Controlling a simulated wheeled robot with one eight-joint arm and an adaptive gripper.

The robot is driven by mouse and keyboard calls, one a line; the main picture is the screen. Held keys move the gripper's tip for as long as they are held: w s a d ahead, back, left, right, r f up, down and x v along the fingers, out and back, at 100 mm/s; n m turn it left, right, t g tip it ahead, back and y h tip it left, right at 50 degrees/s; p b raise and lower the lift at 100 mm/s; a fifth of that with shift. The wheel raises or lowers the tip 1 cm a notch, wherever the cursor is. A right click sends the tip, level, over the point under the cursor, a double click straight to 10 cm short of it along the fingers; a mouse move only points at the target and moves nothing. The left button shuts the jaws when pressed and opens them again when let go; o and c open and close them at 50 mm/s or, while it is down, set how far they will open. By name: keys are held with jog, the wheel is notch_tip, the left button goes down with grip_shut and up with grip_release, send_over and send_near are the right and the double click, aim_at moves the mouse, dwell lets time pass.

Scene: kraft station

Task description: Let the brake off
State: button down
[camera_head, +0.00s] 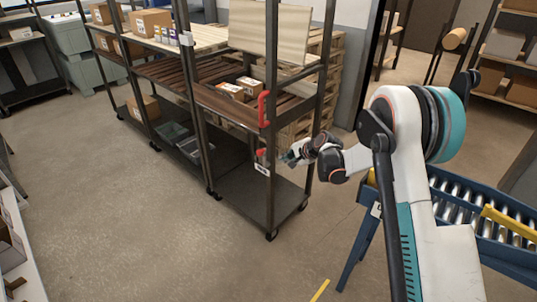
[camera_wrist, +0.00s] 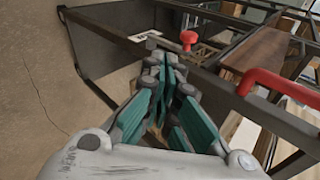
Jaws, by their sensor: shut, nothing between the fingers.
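A small red knob (camera_head: 261,153) sits low on the near corner post of the dark metal shelf cart (camera_head: 236,122). The knob also shows in the wrist view (camera_wrist: 189,38), just beyond my fingertips. A red handle (camera_head: 264,108) is fixed higher on the same post and shows at the right of the wrist view (camera_wrist: 282,88). The pictures do not label either part as the brake. My gripper (camera_head: 287,158) is just right of the knob, with its teal fingers (camera_wrist: 166,66) shut and empty. The fingers appear apart from the knob.
A white label (camera_head: 262,169) is just below the knob. The cart holds cardboard boxes (camera_head: 248,86) on its middle shelf and stands on casters. A blue roller conveyor (camera_head: 482,215) is at the right, by my arm. Wooden pallets (camera_head: 325,70) stand behind the cart. Floor at front left is clear.

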jog(key=b, duration=0.5)
send_near(265, 158)
jog(key=a+f, duration=0.2)
jog(key=shift+w+a+r, duration=0.4)
jog(key=shift+w+a, duration=0.1)
jog(key=shift+w, duration=0.15)
